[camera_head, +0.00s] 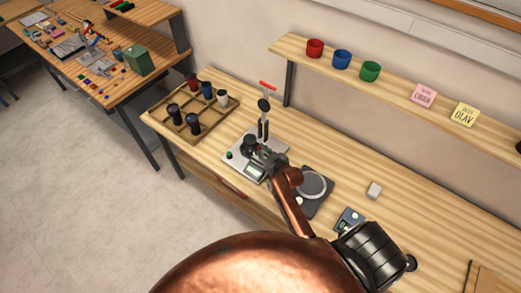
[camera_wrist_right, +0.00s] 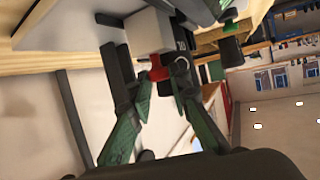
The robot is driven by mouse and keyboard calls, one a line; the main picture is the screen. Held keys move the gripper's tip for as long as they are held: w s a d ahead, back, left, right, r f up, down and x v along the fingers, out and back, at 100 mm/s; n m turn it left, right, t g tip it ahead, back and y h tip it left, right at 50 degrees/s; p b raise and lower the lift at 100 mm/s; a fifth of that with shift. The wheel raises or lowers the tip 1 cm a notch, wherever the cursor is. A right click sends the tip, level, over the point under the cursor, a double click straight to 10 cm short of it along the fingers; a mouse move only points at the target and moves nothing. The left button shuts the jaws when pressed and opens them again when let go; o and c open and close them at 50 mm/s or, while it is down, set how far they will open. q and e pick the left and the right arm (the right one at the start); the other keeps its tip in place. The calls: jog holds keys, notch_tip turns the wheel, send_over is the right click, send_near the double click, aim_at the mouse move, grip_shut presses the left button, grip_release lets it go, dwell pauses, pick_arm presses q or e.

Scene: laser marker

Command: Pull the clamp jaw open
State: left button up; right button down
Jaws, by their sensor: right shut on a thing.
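The laser marker (camera_head: 240,158) stands on the wooden bench, with a pale base, a small display and an upright post with a red top. My right gripper (camera_head: 262,156) reaches over its base and partly hides the work area. In the right wrist view my right gripper (camera_wrist_right: 150,78) has its two fingers on either side of a red part (camera_wrist_right: 158,73), which I take as the clamp jaw. It sits against a light grey block. The exact contact is hard to see. My left gripper is not in view.
A wooden tray (camera_head: 158,112) with several dark and pale cups stands left of the marker. A dark scale-like plate with a round ring (camera_head: 313,183) lies to the right. A shelf (camera_head: 395,81) with coloured cups runs behind.

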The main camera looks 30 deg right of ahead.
jog(key=shift+s+d+p, duration=0.35)
jog(key=shift+s+p, duration=0.35)
jog(key=shift+p, duration=0.1)
jog(key=shift+s, duration=0.15)
jog(key=shift+f, duration=0.1)
jog(key=c, duration=1.8)
grip_release()
jog(key=shift+d, duration=0.1)
jog(key=shift+o, duration=0.2)
jog(key=shift+s, duration=0.1)
